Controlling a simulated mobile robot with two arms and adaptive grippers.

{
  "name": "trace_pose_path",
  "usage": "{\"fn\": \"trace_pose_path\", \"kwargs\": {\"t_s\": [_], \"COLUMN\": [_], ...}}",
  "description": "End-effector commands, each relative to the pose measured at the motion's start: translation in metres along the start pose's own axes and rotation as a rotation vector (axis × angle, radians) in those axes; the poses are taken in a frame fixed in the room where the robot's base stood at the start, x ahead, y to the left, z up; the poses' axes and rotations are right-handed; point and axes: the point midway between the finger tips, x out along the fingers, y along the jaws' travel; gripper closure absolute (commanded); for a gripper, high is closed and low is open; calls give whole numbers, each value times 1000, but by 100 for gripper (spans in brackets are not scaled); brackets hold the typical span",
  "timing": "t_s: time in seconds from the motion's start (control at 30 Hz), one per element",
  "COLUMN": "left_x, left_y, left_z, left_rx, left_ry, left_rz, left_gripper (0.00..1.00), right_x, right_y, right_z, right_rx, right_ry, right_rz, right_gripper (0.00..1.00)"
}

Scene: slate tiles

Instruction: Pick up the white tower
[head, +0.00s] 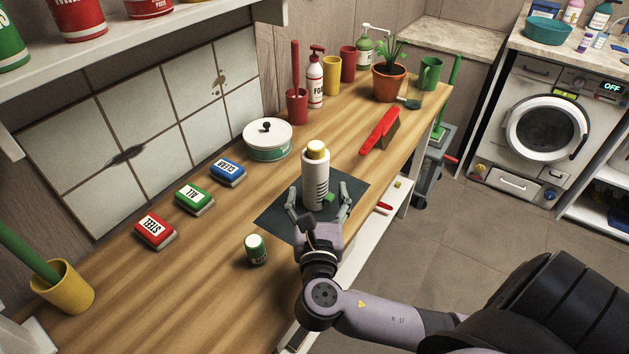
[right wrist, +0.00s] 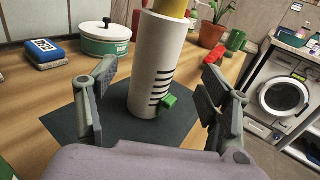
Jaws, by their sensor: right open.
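The white tower (head: 315,180) is an upright white cylinder with a yellow top, dark stripes and a small green piece low on its side. It stands on a dark square mat (head: 268,216) on the wooden counter. My right gripper (head: 319,200) is open, its fingers on either side of the tower's lower part. In the right wrist view the tower (right wrist: 154,65) rises between the open fingers (right wrist: 155,85), with a gap visible on both sides. The left gripper is not in view.
A green can with a pale lid (head: 256,250) stands left of my right gripper. A white and green pot (head: 267,142) is behind the mat. Red (head: 155,231), green (head: 194,199) and blue (head: 228,172) blocks line the left. A red brush (head: 379,131) lies to the right.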

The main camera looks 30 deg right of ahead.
Motion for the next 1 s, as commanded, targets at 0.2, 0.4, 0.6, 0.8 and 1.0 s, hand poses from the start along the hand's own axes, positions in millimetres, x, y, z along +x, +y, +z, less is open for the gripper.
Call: {"fn": "trace_pose_path", "kwargs": {"t_s": [0.2, 0.4, 0.6, 0.8, 1.0], "left_x": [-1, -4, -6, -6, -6], "left_y": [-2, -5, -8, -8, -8], "left_z": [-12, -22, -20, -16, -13], "left_rx": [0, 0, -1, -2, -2], "left_ry": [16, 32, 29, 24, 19], "left_rz": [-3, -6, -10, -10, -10], "left_gripper": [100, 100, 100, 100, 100], "right_x": [25, 43, 71, 79, 78], "right_y": [0, 2, 4, 4, 4], "right_z": [0, 5, 6, 6, 6], "right_rx": [1, 1, -1, 2, 1], "right_ry": [-1, -4, -2, 1, 1], "right_rz": [0, 0, 0, 1, 1], "right_gripper": [28, 28, 28, 28, 32]}}
